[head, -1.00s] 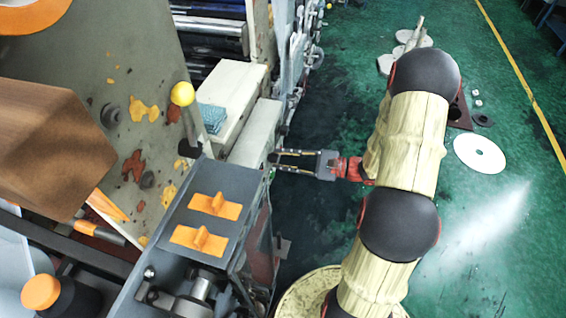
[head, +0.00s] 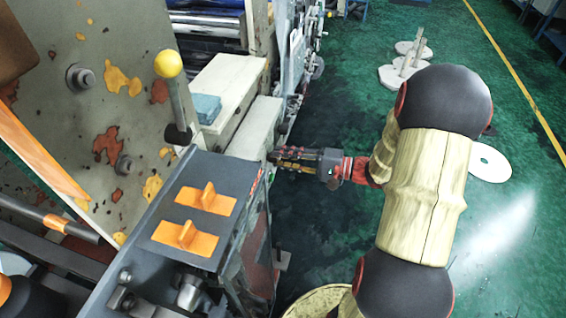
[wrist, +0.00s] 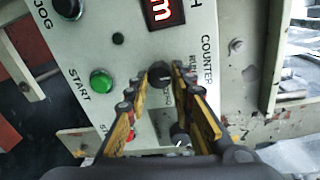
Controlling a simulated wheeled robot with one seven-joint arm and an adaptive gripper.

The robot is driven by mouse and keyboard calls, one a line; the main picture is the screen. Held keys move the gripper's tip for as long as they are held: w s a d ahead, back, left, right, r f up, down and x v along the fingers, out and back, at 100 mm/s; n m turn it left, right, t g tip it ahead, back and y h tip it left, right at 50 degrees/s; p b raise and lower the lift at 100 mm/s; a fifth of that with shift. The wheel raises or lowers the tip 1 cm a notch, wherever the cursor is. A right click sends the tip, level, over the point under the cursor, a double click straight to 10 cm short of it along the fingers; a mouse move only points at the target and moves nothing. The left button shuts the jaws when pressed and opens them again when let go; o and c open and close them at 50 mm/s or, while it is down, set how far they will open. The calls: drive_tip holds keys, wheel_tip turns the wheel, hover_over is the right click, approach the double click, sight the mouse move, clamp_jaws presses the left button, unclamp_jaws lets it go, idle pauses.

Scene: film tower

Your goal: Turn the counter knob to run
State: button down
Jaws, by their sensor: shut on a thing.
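The counter knob (wrist: 160,76) is a small black knob on a pale control panel (wrist: 122,52), under the lettering COUNTER and RUN in the wrist view. My gripper (wrist: 162,82) has its two yellow-padded fingers on either side of the knob and is shut on it. The knob's pointer mark is too small to read, and part of the lettering by it is hidden by a finger. In the head view my gripper (head: 275,155) reaches left to the side of the machine, and the knob itself is hidden there.
A green START button (wrist: 101,81) and a red display (wrist: 164,12) are near the knob. Another dark knob (wrist: 180,138) lies below, between my fingers. In the head view, a yellow-topped lever (head: 168,64) and orange switches (head: 205,200) stand on the machine.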

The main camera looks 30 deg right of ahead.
drive_tip(key=shift+n, duration=0.3)
drive_tip(key=c, duration=1.6)
unclamp_jaws()
drive_tip(key=shift+o, duration=0.3)
drive_tip(key=f+v, duration=0.1)
drive_tip(key=v, duration=1.1)
drive_tip(key=shift+r, duration=0.4)
